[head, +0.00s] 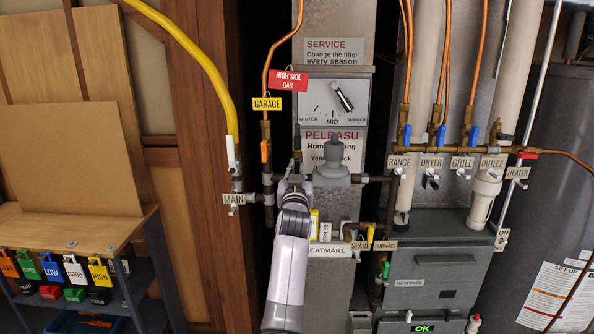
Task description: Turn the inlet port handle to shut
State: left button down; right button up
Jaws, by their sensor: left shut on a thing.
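My left gripper (296,178) is at the end of the grey-white arm, which rises from the bottom centre. It is at the pipe fittings left of the grey round regulator (333,162). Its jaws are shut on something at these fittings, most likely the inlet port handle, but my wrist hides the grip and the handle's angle. A dark narrow upright part (297,142) shows just above the gripper; I cannot tell if it is port or finger. My right gripper is not in view.
An orange handle (265,151) is on the pipe under the yellow GARAGE tag (266,101), close left of the gripper. The MAIN valve (234,199) is farther left. Blue-handled valves (440,137) line the right pipe. A shelf (80,235) with coloured tags stands at left.

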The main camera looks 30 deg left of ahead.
pick_arm(q)
jog(key=shift+r+m+h+p, duration=0.15)
jog(key=shift+m+h+p, duration=0.15)
jog(key=shift+m+p, duration=1.65)
jog(key=shift+m, duration=0.45)
jog(key=shift+m+t+h, duration=0.3)
